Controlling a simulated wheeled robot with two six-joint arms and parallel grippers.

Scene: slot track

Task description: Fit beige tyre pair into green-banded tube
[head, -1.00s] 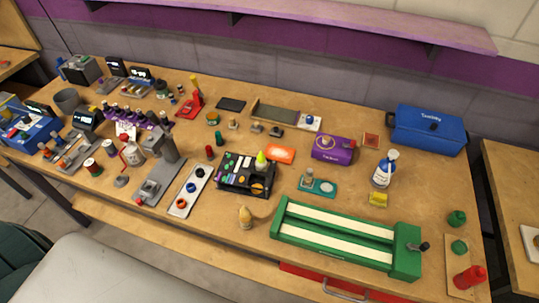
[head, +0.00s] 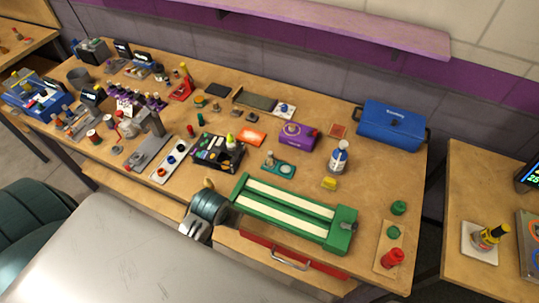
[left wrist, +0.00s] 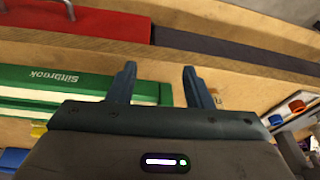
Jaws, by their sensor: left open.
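I cannot pick out the beige tyre pair or the green-banded tube with certainty among the small items on the bench. My left gripper (head: 194,229) is at the bench's front edge, left of a green slot-track machine (head: 325,232). In the left wrist view its two fingers (left wrist: 160,86) are apart with nothing between them. The green machine's lettered side (left wrist: 55,82) is close by there. A small tan piece (head: 208,183) is partly hidden behind my left arm. My right gripper is not in view.

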